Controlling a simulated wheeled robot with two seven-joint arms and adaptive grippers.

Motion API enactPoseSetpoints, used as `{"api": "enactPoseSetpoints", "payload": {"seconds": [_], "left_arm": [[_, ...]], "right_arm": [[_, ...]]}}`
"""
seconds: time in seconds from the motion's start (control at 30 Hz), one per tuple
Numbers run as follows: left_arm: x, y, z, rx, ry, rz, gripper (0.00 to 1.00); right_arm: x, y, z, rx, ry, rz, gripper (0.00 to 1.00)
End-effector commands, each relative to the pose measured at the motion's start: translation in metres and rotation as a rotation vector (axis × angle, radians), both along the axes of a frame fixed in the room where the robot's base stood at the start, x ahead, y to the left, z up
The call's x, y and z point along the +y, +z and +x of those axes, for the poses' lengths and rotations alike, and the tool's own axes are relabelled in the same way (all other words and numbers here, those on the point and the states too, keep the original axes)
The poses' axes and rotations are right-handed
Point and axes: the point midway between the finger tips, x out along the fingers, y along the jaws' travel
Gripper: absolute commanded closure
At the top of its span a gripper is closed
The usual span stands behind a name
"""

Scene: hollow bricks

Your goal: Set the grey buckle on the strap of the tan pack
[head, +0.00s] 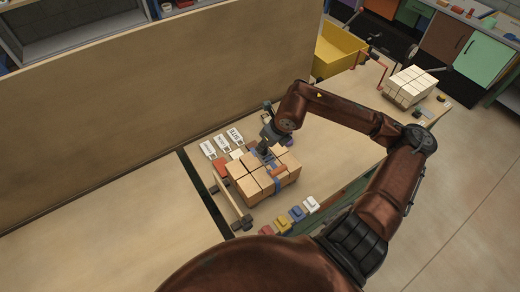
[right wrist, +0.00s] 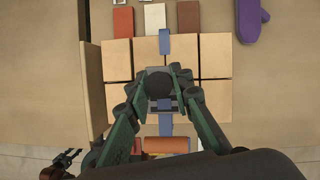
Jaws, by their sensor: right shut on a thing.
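The tan pack (head: 256,187) is a block of several tan bricks on the table, and it fills the middle of the right wrist view (right wrist: 213,57). A blue strap (right wrist: 165,44) runs over its top. My right gripper (head: 266,150) is over the pack's top, pointing down. In the right wrist view its fingers (right wrist: 160,92) are shut on the grey buckle (right wrist: 153,70), over the line of the strap. The fingers and a dark round part hide most of the buckle, so I cannot tell whether it touches the strap. My left gripper is not in view.
A wooden bar (head: 231,199) stands left of the pack. Several coloured pieces (head: 297,213) line its front side. A pale brick pack (head: 409,87) and yellow bin (head: 338,50) are farther right.

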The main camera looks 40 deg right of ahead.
Motion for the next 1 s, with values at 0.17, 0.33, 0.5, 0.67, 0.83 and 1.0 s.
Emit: {"api": "enactPoseSetpoints", "payload": {"seconds": [0.17,0.33,0.5,0.67,0.83,1.0], "left_arm": [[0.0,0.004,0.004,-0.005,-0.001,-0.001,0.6],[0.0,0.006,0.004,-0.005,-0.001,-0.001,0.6],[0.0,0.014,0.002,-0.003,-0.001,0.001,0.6],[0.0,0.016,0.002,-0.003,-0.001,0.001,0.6],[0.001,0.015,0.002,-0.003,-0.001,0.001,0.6],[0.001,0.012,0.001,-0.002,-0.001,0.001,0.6]], "right_arm": [[-0.001,-0.018,0.018,-0.005,-0.001,0.003,1.0],[-0.002,-0.029,0.027,-0.004,-0.001,0.003,1.0],[-0.002,-0.053,0.028,0.0,-0.002,0.003,1.0],[-0.003,-0.063,0.029,-0.003,0.0,-0.001,1.0],[-0.003,-0.064,0.029,-0.003,-0.001,-0.002,1.0],[-0.003,-0.067,0.028,-0.002,-0.001,-0.002,0.78]]}}
